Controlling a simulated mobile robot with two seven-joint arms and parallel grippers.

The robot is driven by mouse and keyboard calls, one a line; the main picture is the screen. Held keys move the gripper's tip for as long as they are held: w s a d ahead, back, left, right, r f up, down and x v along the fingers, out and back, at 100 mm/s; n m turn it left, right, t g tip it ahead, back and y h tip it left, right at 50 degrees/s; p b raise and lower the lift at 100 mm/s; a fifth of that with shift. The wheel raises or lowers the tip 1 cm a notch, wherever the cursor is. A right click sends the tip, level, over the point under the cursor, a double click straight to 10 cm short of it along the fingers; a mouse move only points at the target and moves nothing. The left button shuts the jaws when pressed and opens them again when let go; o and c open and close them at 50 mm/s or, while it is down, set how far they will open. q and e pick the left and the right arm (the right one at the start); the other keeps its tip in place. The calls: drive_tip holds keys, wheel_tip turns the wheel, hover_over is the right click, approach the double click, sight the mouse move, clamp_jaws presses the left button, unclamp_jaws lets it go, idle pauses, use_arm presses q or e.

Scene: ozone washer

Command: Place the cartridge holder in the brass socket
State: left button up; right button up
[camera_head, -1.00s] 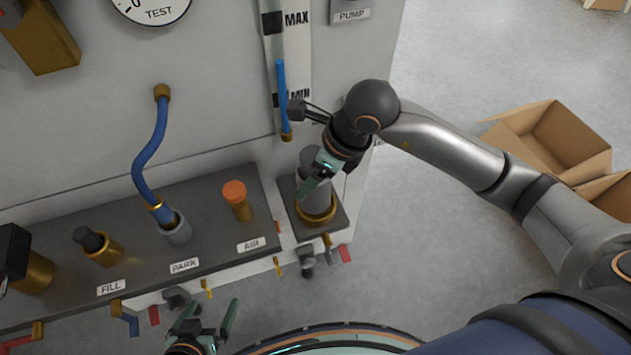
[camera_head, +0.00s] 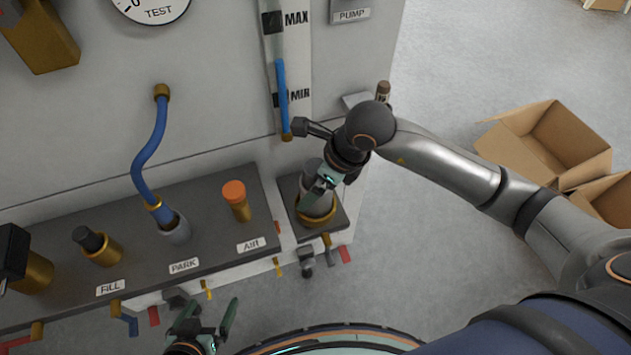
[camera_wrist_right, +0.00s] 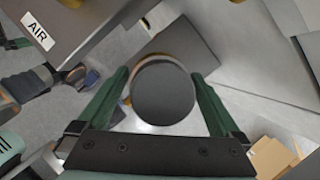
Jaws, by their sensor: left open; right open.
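The cartridge holder (camera_head: 313,202) is a grey cylinder with a dark round top. It appears to stand upright in the brass socket (camera_head: 317,219) on the small dark plate at the right of the panel. My right gripper (camera_head: 322,187) is open at the holder. In the right wrist view the green fingers of the right gripper (camera_wrist_right: 160,75) lie on either side of the holder's dark top (camera_wrist_right: 163,93), with gaps visible. The socket's inside is hidden by the holder. My left gripper (camera_head: 208,325) is open and empty at the bottom, in front of the panel.
The dark shelf carries an orange-capped brass fitting (camera_head: 236,200), a blue hose (camera_head: 150,150) in the PARK port, and a black-knobbed brass fitting (camera_head: 95,245). A blue gauge tube (camera_head: 282,95) stands close behind my right wrist. Cardboard boxes (camera_head: 555,145) lie on the floor at right.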

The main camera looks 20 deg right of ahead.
drive_tip(key=p+v, duration=0.1)
drive_tip(key=v, duration=1.1)
drive_tip(key=shift+w+r, duration=0.1)
drive_tip(key=shift+r, duration=0.05)
